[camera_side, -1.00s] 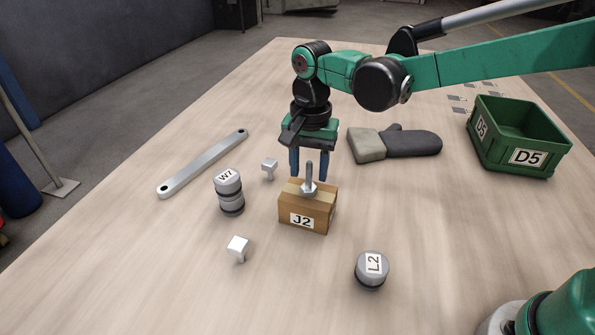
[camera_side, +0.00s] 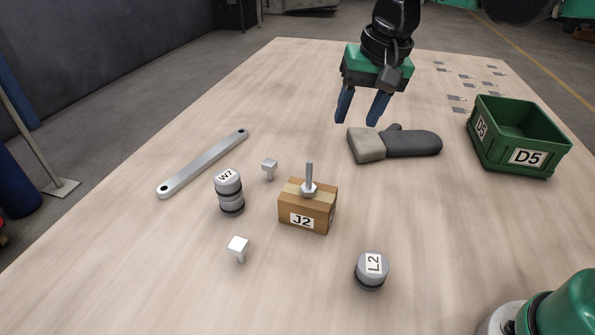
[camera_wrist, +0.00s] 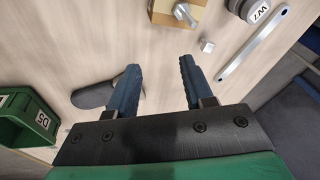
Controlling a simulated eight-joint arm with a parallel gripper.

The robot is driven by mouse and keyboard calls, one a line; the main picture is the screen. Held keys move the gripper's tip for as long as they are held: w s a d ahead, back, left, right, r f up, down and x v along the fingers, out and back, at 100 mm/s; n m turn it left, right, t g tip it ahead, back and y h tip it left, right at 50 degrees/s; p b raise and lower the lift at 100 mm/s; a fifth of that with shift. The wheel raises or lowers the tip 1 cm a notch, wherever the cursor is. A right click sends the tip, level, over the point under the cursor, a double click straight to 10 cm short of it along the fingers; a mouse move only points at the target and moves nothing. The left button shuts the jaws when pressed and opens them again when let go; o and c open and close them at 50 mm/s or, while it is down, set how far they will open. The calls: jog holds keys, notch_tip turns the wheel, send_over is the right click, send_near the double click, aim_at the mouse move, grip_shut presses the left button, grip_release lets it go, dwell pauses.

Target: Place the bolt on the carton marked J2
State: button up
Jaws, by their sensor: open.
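The bolt (camera_side: 309,178) stands upright, head down, on top of the small brown carton marked J2 (camera_side: 322,215) in the middle of the table. In the wrist view the bolt (camera_wrist: 184,14) shows on the carton (camera_wrist: 160,16) at the top edge, partly cut off. My gripper (camera_side: 357,122) is open and empty, raised above the table behind and to the right of the carton, apart from it. In the wrist view the blue fingers of my gripper (camera_wrist: 160,88) are spread with nothing between them.
A glove (camera_side: 410,143) lies below and right of my gripper. A green bin marked D5 (camera_side: 528,157) stands at right. Stacked cylinders marked W7 (camera_side: 230,193), a cylinder marked L2 (camera_side: 371,270), two small silver pieces (camera_side: 237,247) and a flat metal bar (camera_side: 203,163) lie around the carton.

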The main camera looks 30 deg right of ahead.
jog(key=s+d+f+n+t, duration=0.4)
jog(key=s+d+f+n, duration=0.1)
jog(key=s+f, duration=0.1)
jog(key=shift+s+d, duration=0.25)
jog(key=shift+s, duration=0.3)
dwell(0.7)
